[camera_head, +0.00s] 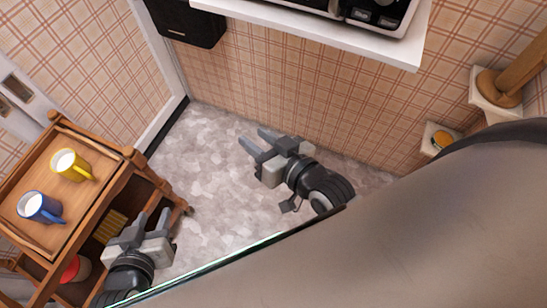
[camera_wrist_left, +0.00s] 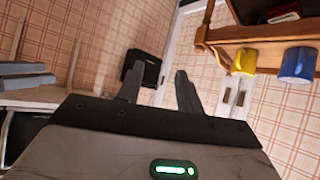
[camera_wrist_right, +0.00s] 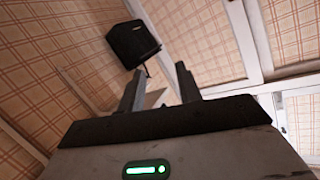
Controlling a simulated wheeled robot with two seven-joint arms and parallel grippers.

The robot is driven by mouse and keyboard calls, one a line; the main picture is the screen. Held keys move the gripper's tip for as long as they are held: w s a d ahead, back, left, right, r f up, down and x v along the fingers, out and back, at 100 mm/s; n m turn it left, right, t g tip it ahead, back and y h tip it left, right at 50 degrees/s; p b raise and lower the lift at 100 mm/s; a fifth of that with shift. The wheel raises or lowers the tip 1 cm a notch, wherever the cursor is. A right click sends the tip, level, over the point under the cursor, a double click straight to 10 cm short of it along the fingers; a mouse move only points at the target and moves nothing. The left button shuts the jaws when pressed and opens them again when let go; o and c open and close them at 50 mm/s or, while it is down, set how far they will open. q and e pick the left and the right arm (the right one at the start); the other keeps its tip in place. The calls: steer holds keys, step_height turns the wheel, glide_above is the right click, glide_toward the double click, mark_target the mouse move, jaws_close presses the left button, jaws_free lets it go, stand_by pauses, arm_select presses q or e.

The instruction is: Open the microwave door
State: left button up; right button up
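No whole microwave or microwave door can be made out. A silver and black appliance (camera_head: 378,14) stands on the white shelf (camera_head: 330,36) at the top of the head view. It is cut off by the frame, so I cannot tell whether it is the microwave. My left gripper (camera_head: 152,217) is open and empty beside the wooden cart; its spread fingers also show in the left wrist view (camera_wrist_left: 156,75). My right gripper (camera_head: 252,136) is open and empty over the floor, below the shelf and apart from it; its fingers show in the right wrist view (camera_wrist_right: 159,70).
A wooden cart (camera_head: 97,196) at the left holds a yellow mug (camera_head: 70,165) and a blue mug (camera_head: 38,206). A black box (camera_head: 187,22) is at the plaid wall; it shows in the right wrist view (camera_wrist_right: 132,44). Grey floor (camera_head: 215,195) between the grippers is clear.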

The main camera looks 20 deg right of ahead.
steer(key=s+d+f+n+g+h, duration=0.1)
steer(key=s+d+f+g, duration=0.1)
steer(key=f, duration=0.3)
steer(key=shift+s+f+n+g, duration=0.3)
steer(key=shift+s+f, duration=0.05)
steer(key=shift+s, duration=0.4)
